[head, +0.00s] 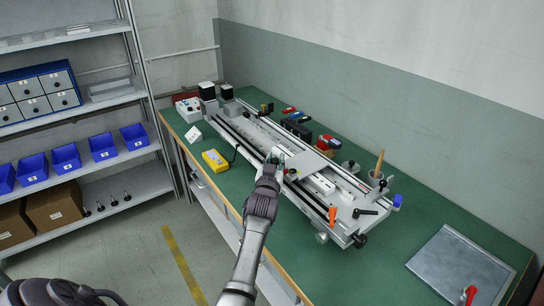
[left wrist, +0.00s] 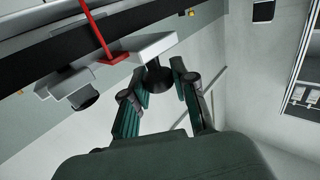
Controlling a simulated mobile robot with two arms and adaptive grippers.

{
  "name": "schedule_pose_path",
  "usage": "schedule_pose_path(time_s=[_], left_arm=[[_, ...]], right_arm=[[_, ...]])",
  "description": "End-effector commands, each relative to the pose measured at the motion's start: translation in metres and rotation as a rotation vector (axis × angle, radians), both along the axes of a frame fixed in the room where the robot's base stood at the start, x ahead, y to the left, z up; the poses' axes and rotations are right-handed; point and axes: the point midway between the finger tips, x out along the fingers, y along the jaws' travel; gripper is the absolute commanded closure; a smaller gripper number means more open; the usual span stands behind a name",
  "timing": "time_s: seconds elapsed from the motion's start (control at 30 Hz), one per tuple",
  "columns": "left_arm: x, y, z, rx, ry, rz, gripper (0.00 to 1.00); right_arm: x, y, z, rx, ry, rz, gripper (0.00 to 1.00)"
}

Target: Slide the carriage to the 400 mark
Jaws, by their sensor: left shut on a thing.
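The gantry (head: 240,132) is a long machine with two dark rails lying along the green bench. Its carriage (head: 307,163), a light grey plate, spans the rails around the middle of their length. My left gripper (head: 273,160) is at the carriage's near side. In the left wrist view the gripper (left wrist: 160,88) is shut on a dark round knob (left wrist: 158,76), which sticks out from a white block (left wrist: 150,45). A red pointer (left wrist: 101,38) stands beside that block. I cannot read the scale marks in either view. My right gripper is not in view.
A yellow device (head: 215,160) lies left of the gantry on the bench (head: 345,270). A metal plate (head: 462,265) lies front right. Shelves (head: 90,160) stand at left.

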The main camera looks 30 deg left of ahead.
Motion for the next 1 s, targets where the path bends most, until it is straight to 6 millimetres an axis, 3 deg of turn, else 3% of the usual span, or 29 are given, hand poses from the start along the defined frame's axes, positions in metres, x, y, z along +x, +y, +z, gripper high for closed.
schedule_pose_path(time_s=[0.57,0.6,0.73,1.0], left_arm=[[-0.0022,-0.0056,-0.0006,0.0,0.0,-0.001,1.0],[-0.0023,-0.0055,-0.0005,0.0,0.0,-0.001,0.7],[-0.0022,-0.0054,-0.0003,0.0,0.0,0.0,0.48],[-0.0022,-0.0051,0.0003,0.0,-0.001,0.0,0.47]], right_arm=[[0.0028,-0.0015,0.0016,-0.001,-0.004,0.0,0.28],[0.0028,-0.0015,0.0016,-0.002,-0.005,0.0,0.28],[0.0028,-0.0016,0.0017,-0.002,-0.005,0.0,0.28],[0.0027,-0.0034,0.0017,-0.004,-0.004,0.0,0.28]])
